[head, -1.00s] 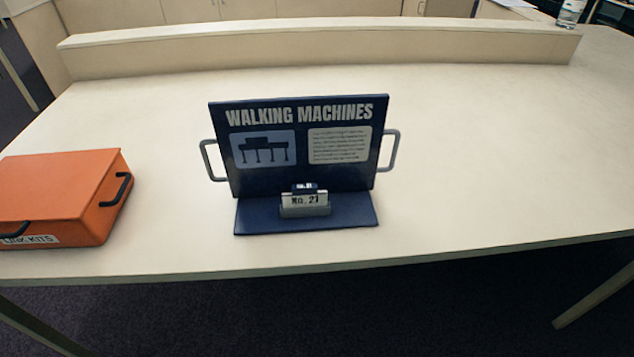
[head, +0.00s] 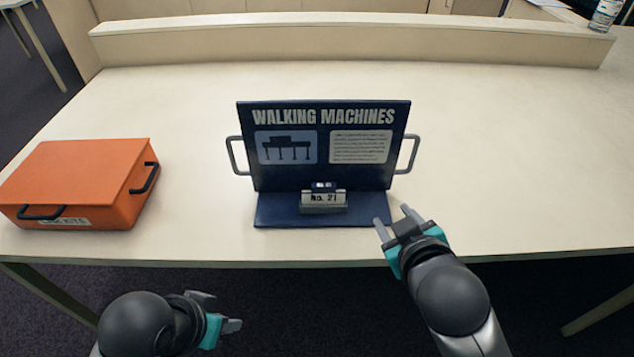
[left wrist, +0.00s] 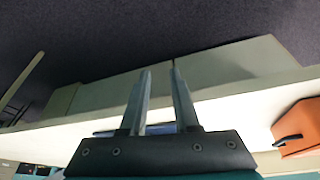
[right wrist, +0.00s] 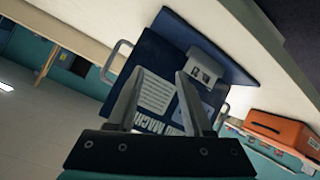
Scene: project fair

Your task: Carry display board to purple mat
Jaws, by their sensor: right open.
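The display board (head: 325,177) is a dark blue upright panel headed "WALKING MACHINES" on a flat blue base. It stands on the pale table with a grey handle at each side, the left handle (head: 236,156) and the right handle (head: 410,153). My right gripper (head: 394,219) is open and empty, just off the base's front right corner and below the right handle. The board also shows beyond its fingers in the right wrist view (right wrist: 150,62). My left gripper (head: 220,312) is open and empty, in front of the table edge. No purple mat is in view.
An orange case (head: 75,180) with black handles lies at the table's left. A low ledge (head: 350,42) runs along the back with a bottle (head: 606,14) at the far right. The table's right side is clear.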

